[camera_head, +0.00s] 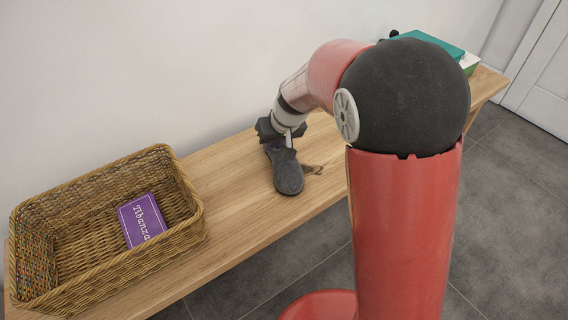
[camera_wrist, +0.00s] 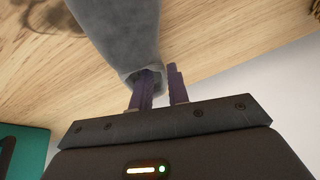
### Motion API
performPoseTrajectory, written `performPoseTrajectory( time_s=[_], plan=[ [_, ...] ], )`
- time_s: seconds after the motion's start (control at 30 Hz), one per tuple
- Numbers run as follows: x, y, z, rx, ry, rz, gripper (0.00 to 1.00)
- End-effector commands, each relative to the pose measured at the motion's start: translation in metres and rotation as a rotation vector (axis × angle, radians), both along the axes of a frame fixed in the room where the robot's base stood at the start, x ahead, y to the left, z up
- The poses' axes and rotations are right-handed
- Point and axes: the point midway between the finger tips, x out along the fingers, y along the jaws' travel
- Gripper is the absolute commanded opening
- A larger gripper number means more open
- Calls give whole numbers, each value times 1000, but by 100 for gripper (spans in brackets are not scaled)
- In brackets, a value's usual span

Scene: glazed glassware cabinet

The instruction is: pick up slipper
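A dark grey slipper (camera_head: 288,175) rests on the wooden bench, toe toward the front edge. My gripper (camera_head: 282,143) is down at its heel end, pointing at the bench. In the wrist view the slipper (camera_wrist: 118,32) reaches from the top edge down to the purple fingers (camera_wrist: 160,88). One finger goes into or overlaps the slipper's opening. The other stands just to the right of its edge. A narrow gap shows between the fingers, and I cannot tell whether they press on the slipper's wall.
A wicker basket (camera_head: 188,232) with a purple book (camera_head: 141,219) inside stands at the left of the wooden bench (camera_head: 232,160). Green and teal books (camera_head: 436,46) lie at the far right end, partly behind my arm. A wall runs behind the bench.

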Motion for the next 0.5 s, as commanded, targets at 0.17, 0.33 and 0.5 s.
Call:
performPoseTrajectory(
  time_s=[0.17,0.33,0.5],
  plan=[
    [7,6,-23,-1,2,-1,17],
    [9,7,-26,-1,0,-1,17],
    [9,7,-26,-1,0,-1,10]
  ],
)
